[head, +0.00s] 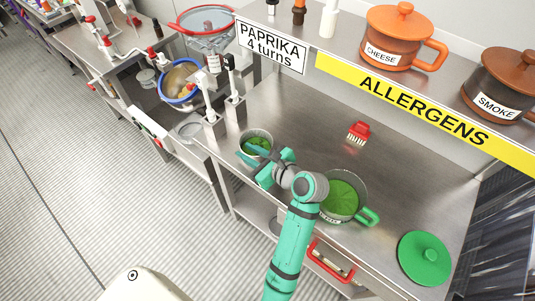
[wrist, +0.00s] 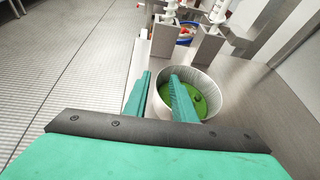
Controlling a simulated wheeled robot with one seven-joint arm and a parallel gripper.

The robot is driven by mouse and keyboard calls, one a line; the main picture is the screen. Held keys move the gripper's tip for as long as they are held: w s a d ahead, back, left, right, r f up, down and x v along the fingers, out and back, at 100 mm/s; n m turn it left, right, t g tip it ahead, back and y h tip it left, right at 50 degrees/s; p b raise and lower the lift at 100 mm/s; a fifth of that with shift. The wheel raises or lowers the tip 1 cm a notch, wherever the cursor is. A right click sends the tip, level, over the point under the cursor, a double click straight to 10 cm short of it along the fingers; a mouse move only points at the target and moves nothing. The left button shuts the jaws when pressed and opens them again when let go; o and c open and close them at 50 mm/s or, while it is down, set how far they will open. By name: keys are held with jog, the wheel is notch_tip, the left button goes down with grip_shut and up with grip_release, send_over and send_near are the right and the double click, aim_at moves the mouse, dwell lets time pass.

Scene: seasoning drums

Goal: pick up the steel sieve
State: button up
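A round steel vessel (head: 268,135), which looks like the steel sieve, stands on the steel counter with green contents inside. I cannot make out any mesh. It also shows in the wrist view (wrist: 210,77). My gripper (head: 246,153) is at its near left side, with its fingers apart. In the wrist view my gripper (wrist: 160,74) has one finger over the vessel's opening and the other outside its left wall. The wall lies between the fingers; I cannot tell whether either touches it. The fingers hide part of the near left rim.
A green-handled pot (head: 368,217) with green contents stands right of my arm. A green lid (head: 424,258) lies at the front right, and a red brush (head: 358,132) lies behind. White dispensers (head: 233,95) stand behind the vessel.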

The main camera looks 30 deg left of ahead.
grip_shut()
jog(key=shift+w+r, duration=0.1)
dwell(0.3)
